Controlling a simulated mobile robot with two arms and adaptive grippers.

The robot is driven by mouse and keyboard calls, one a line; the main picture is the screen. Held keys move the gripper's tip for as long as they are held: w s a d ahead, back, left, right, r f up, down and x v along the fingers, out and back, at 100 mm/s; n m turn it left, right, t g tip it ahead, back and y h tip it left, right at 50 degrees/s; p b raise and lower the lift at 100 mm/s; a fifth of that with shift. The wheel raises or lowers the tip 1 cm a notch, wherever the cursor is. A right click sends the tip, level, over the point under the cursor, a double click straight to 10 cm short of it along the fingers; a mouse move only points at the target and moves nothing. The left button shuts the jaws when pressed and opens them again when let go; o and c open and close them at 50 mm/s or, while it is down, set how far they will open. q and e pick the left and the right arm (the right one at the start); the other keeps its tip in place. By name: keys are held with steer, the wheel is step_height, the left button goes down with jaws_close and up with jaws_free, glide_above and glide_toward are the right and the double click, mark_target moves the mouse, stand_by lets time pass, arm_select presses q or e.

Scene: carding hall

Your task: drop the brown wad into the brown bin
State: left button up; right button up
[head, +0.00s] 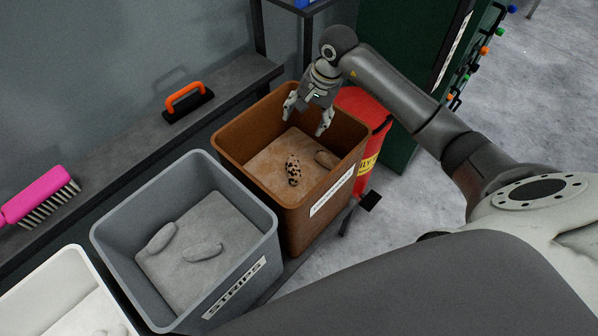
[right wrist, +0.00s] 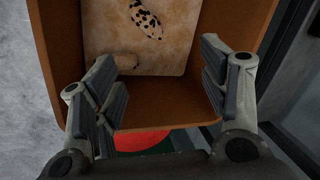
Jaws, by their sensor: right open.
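The brown bin (head: 308,232) stands in the middle of the head view, with a white label on its front. A brown wad (head: 326,159) lies on the bin's floor near the right wall; it also shows in the right wrist view (right wrist: 128,60). A cream wad with black spots (head: 293,170) lies beside it in the same bin. My right gripper (head: 307,114) is open over the far part of the bin, its fingers apart. In the right wrist view, nothing is between the fingers (right wrist: 157,72). My left gripper is not in view.
A grey bin (head: 112,243) labelled STRIPS holds grey wads; a white bin (head: 28,291) is at lower left. A pink brush (head: 38,196) and an orange-handled tool (head: 186,102) lie on the ledge behind. A red container (head: 368,108) stands right of the brown bin.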

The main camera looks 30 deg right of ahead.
steer(key=v, duration=0.5)
steer(key=shift+s+r, duration=0.15)
steer(key=shift+r, duration=0.05)
